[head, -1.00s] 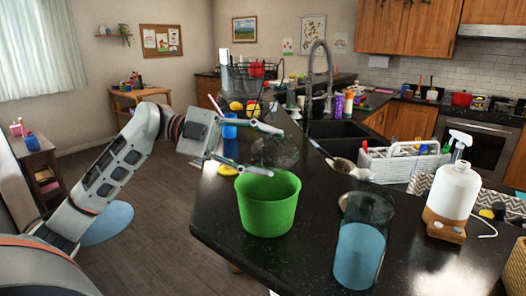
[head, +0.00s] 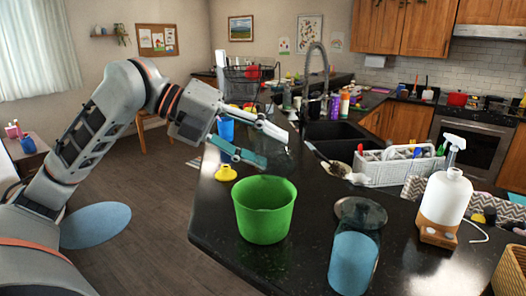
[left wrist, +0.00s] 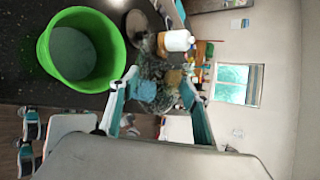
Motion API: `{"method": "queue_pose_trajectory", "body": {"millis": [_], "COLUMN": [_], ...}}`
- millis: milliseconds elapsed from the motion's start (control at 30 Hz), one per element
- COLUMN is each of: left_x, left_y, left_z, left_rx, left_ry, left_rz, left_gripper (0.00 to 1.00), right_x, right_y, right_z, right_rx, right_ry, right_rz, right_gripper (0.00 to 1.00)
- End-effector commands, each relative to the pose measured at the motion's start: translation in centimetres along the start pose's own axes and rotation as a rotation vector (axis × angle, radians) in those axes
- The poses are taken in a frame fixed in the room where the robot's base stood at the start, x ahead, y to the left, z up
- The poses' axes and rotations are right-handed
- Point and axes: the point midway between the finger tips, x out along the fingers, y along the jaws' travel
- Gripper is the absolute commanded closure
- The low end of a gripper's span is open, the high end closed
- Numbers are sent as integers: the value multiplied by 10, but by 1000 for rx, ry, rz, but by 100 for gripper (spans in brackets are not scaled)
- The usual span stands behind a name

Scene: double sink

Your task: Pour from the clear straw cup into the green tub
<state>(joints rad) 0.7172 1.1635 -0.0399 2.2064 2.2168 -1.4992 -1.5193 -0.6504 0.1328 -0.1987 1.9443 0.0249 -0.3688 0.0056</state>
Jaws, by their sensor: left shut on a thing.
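The green tub (head: 263,220) stands upright on the black counter near its left front edge. It shows large at the upper left of the left wrist view (left wrist: 112,45). My left gripper (head: 274,150) is above the counter, behind and a little above the tub in the head view. It is shut on the clear straw cup (head: 277,158), which is so see-through that its outline and tilt are hard to read. The cup shows faintly between the fingers in the left wrist view (left wrist: 160,70). I cannot make out its contents. My right gripper is not in view.
A clear tumbler with blue contents (head: 354,262) stands right of the tub. A blue cup (head: 226,128) and yellow item (head: 225,173) are behind. The sink lies beyond.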

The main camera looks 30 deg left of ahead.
Motion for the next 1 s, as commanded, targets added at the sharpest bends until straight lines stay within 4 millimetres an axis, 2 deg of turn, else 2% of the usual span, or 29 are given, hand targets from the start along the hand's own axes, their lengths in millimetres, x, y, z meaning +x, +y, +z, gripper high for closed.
{"method": "queue_pose_trajectory", "body": {"millis": [200, 433, 800, 1000], "left_x": [-8, -10, -23, -26], "left_y": [-13, -17, -38, -43], "left_z": [4, 6, 14, 16], "left_rx": [174, 244, 549, 627], "left_ry": [-79, -110, -246, -281], "left_rz": [69, 99, 224, 256], "left_gripper": [81, 81, 81, 81], "right_x": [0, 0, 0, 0], "right_y": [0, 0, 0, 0], "right_z": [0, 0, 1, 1], "right_rx": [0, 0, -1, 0], "right_ry": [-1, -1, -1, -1], "right_rz": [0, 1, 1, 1], "right_gripper": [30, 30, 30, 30]}}
